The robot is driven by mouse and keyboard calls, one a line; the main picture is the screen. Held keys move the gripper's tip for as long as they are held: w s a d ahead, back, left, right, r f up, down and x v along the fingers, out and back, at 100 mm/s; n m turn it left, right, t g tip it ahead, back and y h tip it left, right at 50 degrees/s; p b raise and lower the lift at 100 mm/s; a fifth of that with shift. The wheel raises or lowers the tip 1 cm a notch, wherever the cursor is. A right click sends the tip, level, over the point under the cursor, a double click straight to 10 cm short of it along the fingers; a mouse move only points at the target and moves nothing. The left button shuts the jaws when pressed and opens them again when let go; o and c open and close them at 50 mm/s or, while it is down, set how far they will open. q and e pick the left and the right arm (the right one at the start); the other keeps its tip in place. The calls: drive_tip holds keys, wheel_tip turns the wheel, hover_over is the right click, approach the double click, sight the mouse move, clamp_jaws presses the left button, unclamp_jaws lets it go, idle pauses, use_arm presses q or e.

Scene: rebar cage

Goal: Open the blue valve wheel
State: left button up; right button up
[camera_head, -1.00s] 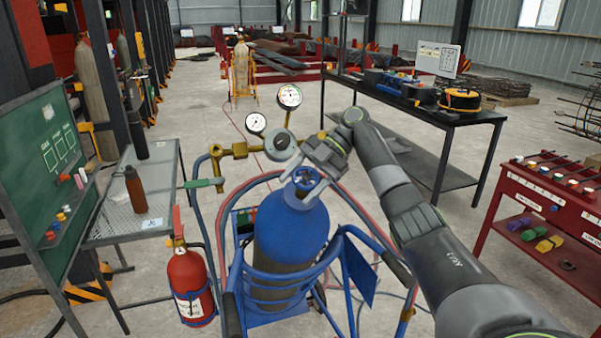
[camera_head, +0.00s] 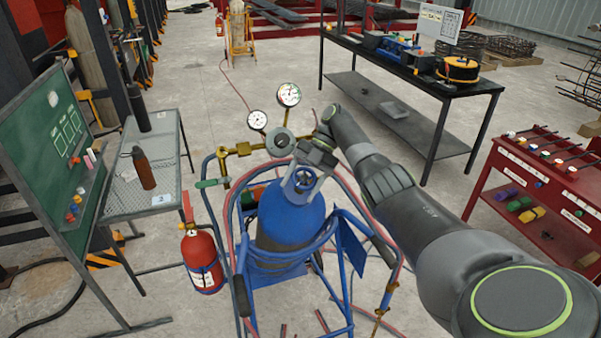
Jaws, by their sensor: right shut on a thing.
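The blue valve wheel (camera_head: 304,180) sits on top of the blue gas cylinder (camera_head: 288,222), which stands upright in a blue cart frame. My right gripper (camera_head: 303,178) reaches down from above and is shut on the valve wheel, its fingers on either side of the rim. The fingers hide part of the wheel. A regulator (camera_head: 280,142) with two round gauges is fixed just behind the wheel, with brass fittings running left. My left gripper is not in the view.
A red fire extinguisher (camera_head: 202,258) stands left of the cart. A metal table (camera_head: 130,200) with a brown bottle is further left. A black workbench (camera_head: 400,118) and a red tool cart (camera_head: 535,195) stand to the right. Red and blue hoses loop around the cylinder.

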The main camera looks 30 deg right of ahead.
drive_tip(key=shift+w+r+n+g+h+p, duration=0.1)
drive_tip(key=shift+r+n+g+h+p, duration=0.25)
drive_tip(key=shift+p, duration=0.35)
drive_tip(key=shift+f+n+g+h, duration=0.25)
drive_tip(key=shift+n+g+h, duration=0.1)
drive_tip(key=shift+n+g, duration=0.15)
drive_tip(key=shift+s+d+f+n+g+h+b, duration=0.15)
drive_tip(key=shift+s+f+n+g+h+b, duration=0.1)
drive_tip(key=shift+n+g+h+b, duration=0.4)
use_arm(q)
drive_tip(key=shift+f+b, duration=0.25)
drive_tip(key=shift+b, duration=0.4)
use_arm(e)
drive_tip(key=shift+d+n+h, duration=0.1)
drive_tip(key=shift+n+h, duration=0.35)
drive_tip(key=shift+n, duration=0.05)
drive_tip(key=shift+r, duration=0.1)
drive_tip(key=shift+s, duration=0.1)
drive_tip(key=o, duration=1)
drive_tip(key=shift+c, duration=0.2)
